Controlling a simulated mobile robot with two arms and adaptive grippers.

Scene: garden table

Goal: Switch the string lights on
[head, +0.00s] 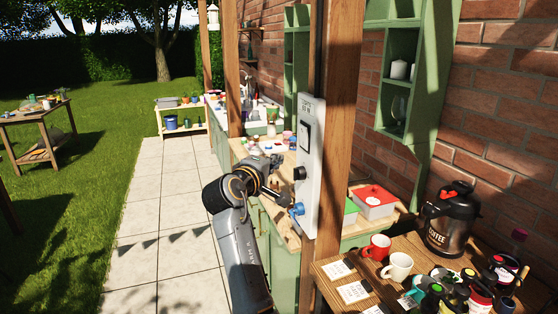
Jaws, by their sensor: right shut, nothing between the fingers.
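A narrow pale control panel (312,170) is fixed upright on the wooden post. It has a small printed label at the top, too small to read surely. Below it are a dark-framed rectangular part (304,136), a black knob (299,174) and a blue knob (297,210). I cannot tell which one works the lights, and no lit string lights show. My right gripper (277,177) is shut and empty, just left of the panel at about the height of the black knob. Whether it touches the panel is unclear. My left gripper is out of view.
The wooden post (339,130) stands by the panel. A wooden table (335,297) at front right holds a red mug (377,247), a white mug (397,267), a coffee urn (450,222) and several jars. A green cabinet counter stands behind. The paved path (160,215) is clear.

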